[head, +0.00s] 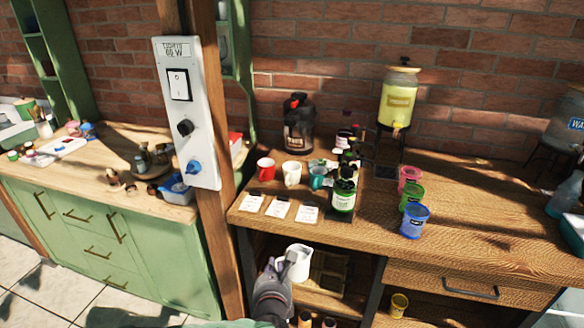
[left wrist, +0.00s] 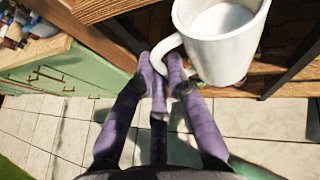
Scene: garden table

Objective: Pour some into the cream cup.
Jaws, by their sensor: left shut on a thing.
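The cream cup (head: 292,173) stands upright on the wooden table, between a red cup (head: 266,169) and a teal cup (head: 318,178). My left gripper (head: 283,266) is shut on the handle of a white jug (head: 299,262). It holds the jug low in front of the table's front edge, nearer to me than the cream cup and below it in the picture. In the left wrist view the gripper's fingers (left wrist: 165,68) close on the handle of the jug (left wrist: 225,50), whose pale inside shows. I cannot tell clearly how full it is. My right gripper is not in view.
White cards (head: 279,209) lie before the cups. A green-labelled dark bottle (head: 343,195) stands right of them. Pink, green and blue tubs (head: 413,222) stand further right. A wooden post with a switch panel (head: 187,110) rises at left.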

